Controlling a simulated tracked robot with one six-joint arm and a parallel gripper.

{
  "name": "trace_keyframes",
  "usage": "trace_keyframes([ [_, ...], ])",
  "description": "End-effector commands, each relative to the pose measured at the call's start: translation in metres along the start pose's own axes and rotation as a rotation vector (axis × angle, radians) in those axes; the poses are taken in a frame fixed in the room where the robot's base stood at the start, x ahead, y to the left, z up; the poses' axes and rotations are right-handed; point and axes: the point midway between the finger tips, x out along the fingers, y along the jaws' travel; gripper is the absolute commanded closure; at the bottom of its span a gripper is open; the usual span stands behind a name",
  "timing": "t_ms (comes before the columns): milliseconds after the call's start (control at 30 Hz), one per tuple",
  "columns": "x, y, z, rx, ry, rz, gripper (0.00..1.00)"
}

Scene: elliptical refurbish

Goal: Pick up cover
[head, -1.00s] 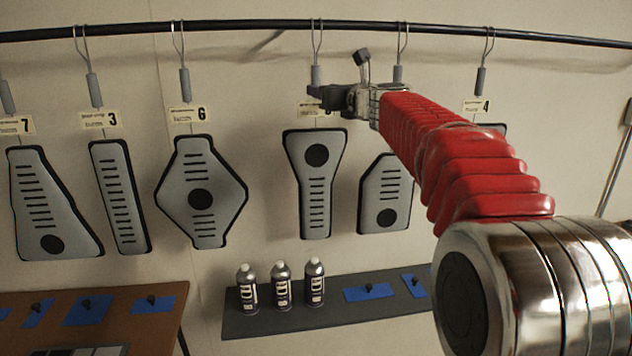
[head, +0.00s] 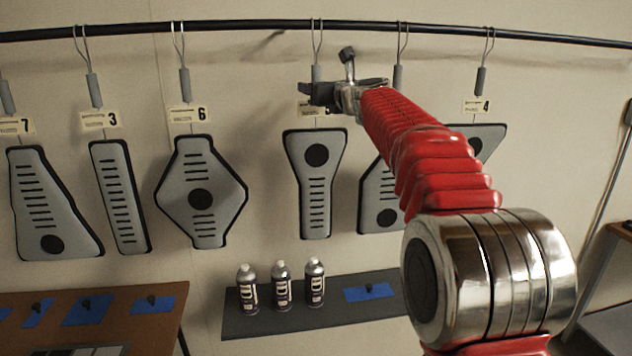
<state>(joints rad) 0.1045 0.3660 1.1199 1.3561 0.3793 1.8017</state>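Several grey covers with black edges, slots and a dark round spot or none hang from hooks on the wall. They include the cover under tag 7 (head: 50,200), the narrow one under tag 3 (head: 120,195), the hexagonal one under tag 6 (head: 200,175), a tapered one (head: 316,190), one partly behind my arm (head: 378,190), and one under tag 4 (head: 487,138), also partly hidden. My gripper (head: 318,95) is in front of the tapered cover's hook and partly hides its tag. It touches no cover that I can see. Whether its fingers are apart is unclear.
A black rail (head: 250,25) runs along the wall above. A brown board (head: 150,325) with blue pads is at lower left. A table (head: 610,325) stands at right.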

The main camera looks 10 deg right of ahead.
Motion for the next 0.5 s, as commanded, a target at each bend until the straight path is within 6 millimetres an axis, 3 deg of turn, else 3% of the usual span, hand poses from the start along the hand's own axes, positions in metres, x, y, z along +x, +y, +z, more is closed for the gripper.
trace_keyframes([
  [500, 0.0001, 0.0001, 0.0000, 0.000, 0.000, 0.000, 0.60],
])
